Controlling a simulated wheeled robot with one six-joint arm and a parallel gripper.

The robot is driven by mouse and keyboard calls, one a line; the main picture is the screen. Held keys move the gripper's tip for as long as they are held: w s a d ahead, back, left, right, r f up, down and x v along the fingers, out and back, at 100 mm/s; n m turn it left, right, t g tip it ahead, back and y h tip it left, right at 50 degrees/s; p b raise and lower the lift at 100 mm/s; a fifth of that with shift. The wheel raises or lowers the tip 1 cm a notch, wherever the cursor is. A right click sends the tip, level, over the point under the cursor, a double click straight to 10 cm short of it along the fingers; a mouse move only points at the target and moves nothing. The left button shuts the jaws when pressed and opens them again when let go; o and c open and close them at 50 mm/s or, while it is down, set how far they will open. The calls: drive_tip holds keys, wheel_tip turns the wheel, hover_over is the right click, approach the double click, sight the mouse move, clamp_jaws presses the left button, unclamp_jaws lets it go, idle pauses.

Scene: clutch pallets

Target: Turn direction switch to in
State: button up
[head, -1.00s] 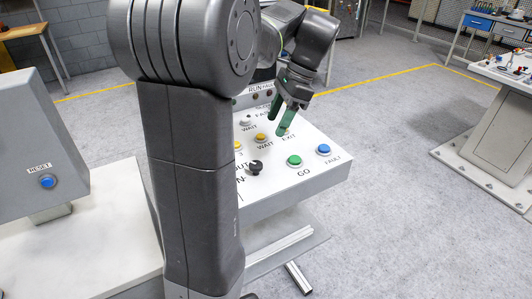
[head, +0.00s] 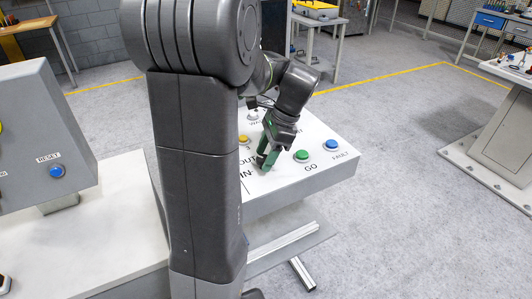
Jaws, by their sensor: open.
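The direction switch, a black knob beside the OUT and IN lettering on the white sloped panel (head: 285,182), is hidden now behind my gripper's fingers. I cannot tell which way it points. My gripper (head: 266,164) with green fingers is open and points down at the switch's spot, close to the panel face. I cannot tell whether the fingers touch the knob. Part of the OUT and IN lettering shows just left of the fingers, cut off by my arm.
A green GO button (head: 302,156) and a blue FAULT button (head: 331,145) sit right of my gripper. A yellow button (head: 244,140) is behind it to the left. A grey box with a blue RESET button (head: 57,171) stands at left.

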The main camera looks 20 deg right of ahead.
drive_tip(key=shift+c, duration=0.2)
drive_tip(key=c, duration=0.9)
drive_tip(key=shift+r+p, duration=0.1)
drive_tip(key=shift+p, duration=0.25)
drive_tip(key=shift+w+r+n+g+p, duration=0.1)
drive_tip(key=shift+n+g+p, duration=0.4)
drive_tip(key=shift+n+p, duration=0.5)
drive_tip(key=n+g+p, duration=0.1)
drive_tip(key=n, duration=0.2)
drive_tip(key=shift+w, duration=0.1)
drive_tip(key=n+g+p, duration=0.1)
drive_tip(key=n+p, duration=0.1)
drive_tip(key=n, duration=0.1)
drive_tip(key=shift+w+n+h, duration=0.15)
drive_tip(key=shift+n+h, duration=0.15)
drive_tip(key=shift+h, duration=0.1)
drive_tip(key=shift+a+n+g+h+p, duration=0.1)
drive_tip(key=shift+n+g+h+p, duration=0.35)
drive_tip(key=shift+n, duration=1.05)
drive_tip(key=shift+w, duration=0.1)
